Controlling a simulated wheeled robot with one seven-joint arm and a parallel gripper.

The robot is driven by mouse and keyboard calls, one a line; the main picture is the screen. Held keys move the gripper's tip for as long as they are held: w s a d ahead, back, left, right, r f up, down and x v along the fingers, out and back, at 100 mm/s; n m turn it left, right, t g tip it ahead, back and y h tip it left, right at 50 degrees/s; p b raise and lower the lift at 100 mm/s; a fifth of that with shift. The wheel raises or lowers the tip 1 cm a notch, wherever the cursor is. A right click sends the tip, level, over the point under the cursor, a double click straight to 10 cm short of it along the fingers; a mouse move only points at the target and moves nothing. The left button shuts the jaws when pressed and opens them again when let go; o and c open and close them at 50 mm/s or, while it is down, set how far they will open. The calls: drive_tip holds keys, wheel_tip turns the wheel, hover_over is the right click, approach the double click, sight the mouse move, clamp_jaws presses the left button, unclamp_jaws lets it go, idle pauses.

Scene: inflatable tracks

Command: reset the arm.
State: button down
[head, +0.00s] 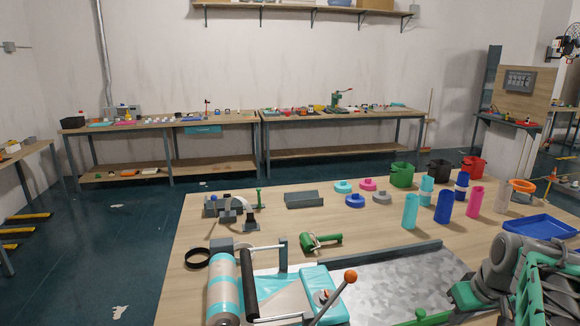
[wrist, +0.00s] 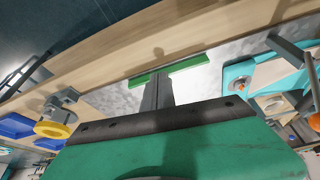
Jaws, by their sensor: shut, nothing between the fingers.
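In the head view, my grey and green arm (head: 510,278) is folded low at the right, over the right front part of the wooden table (head: 270,213). The gripper appears to hold nothing.
A machine with a turquoise roller (head: 224,285) and an orange-knobbed lever (head: 350,277) stands left of my arm. The metal plate (head: 400,285) lies between them. Floor shows at left.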

drive_tip(key=s+a+f+m+g, duration=0.3)
drive_tip(key=s+a+f+m, duration=0.2)
drive_tip(key=s+f+m, duration=0.45)
drive_tip(key=a+r+n+t, duration=0.1)
drive_tip(key=a+r+n, duration=0.2)
drive_tip(key=a, duration=0.7)
drive_tip(key=a+r+n+t, duration=0.1)
drive_tip(key=a+r+n, duration=0.2)
drive_tip(key=a+n, duration=0.4)
drive_tip(key=a, duration=0.4)
drive_tip(key=shift+t, duration=0.3)
drive_tip(key=shift+s, duration=0.1)
